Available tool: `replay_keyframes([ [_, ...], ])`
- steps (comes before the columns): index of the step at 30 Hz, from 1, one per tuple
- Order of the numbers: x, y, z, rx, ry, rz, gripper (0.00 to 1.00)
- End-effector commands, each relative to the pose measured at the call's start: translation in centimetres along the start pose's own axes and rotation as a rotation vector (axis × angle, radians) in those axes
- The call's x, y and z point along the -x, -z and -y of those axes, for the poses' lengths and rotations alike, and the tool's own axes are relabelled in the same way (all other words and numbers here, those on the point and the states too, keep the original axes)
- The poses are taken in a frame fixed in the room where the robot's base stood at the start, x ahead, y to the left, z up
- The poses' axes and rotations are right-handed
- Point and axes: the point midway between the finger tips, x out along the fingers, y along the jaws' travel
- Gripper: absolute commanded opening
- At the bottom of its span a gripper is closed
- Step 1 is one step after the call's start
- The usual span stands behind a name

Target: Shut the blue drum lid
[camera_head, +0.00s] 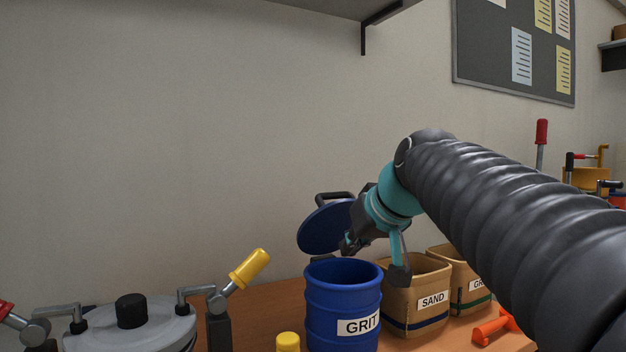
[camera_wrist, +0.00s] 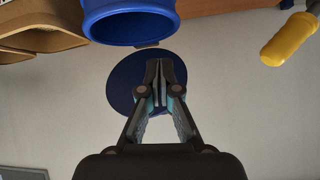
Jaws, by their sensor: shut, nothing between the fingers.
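The blue drum (camera_head: 330,290), labelled GRIT, stands on the table with its top open. Its dark blue lid (camera_head: 322,230) is raised and tilted above the drum's back rim, with a dark handle (camera_head: 335,195) on its upper side. My gripper (camera_head: 348,243) is shut and empty, beside the lid's right edge and above the drum. In the wrist view the shut fingertips (camera_wrist: 160,65) overlap the lid disc (camera_wrist: 122,85), and the drum's rim (camera_wrist: 130,30) is just above them. I cannot tell whether the fingers touch the lid.
A grey lidded vessel (camera_head: 160,330) and a yellow-handled lever (camera_head: 248,268) are to the left. An orange tool (camera_head: 490,328) lies at the right.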

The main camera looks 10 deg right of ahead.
Motion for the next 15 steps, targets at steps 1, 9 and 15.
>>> replay_keyframes([
  [1,0.3,3.4,-0.6,0.013,0.01,-0.038,0.0],
  [9,2.3,14.8,-2.1,0.11,0.057,-0.208,0.0],
  [15,3.0,17.7,-2.5,0.144,0.07,-0.26,0.0],
])
